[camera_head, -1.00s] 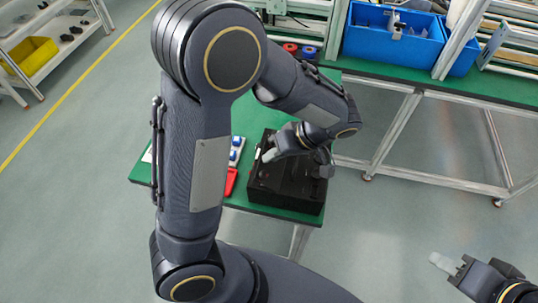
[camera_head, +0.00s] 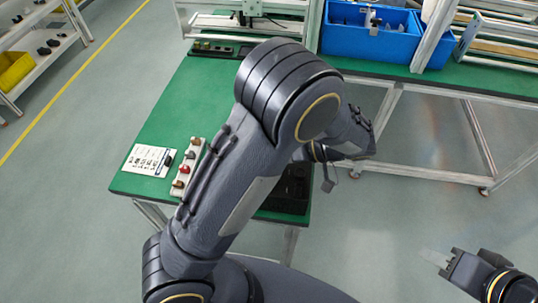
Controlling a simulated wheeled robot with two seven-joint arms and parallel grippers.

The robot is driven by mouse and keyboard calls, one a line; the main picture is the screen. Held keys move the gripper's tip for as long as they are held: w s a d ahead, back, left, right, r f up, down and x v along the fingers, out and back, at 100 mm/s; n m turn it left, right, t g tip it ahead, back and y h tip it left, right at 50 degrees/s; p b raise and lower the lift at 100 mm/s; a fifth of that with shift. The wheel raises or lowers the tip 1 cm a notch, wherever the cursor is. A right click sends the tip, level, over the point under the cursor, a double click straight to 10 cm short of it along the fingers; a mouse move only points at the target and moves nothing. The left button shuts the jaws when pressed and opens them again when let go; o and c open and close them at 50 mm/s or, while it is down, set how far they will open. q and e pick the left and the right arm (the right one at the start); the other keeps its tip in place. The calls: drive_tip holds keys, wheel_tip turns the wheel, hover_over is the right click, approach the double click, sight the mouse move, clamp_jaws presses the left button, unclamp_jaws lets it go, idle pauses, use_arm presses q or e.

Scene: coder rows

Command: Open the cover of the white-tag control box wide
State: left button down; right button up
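A black control box (camera_head: 290,192) sits at the right front corner of the green table, mostly hidden behind my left arm. Only a dark part of it shows; its tag and the state of its cover cannot be made out. My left gripper (camera_head: 328,182) is just above and to the right of the box's visible part. It is small and partly covered by my arm, so its fingers and any contact are unclear.
A printed white card (camera_head: 150,160) and a pale strip with several coloured knobs (camera_head: 188,168) lie on the green table (camera_head: 160,125) left of my arm. A blue bin (camera_head: 370,35) stands on the back bench. Floor around my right gripper is clear.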

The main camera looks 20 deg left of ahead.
use_arm(q)
drive_tip(key=shift+f, duration=0.1)
drive_tip(key=c, duration=1.4)
unclamp_jaws()
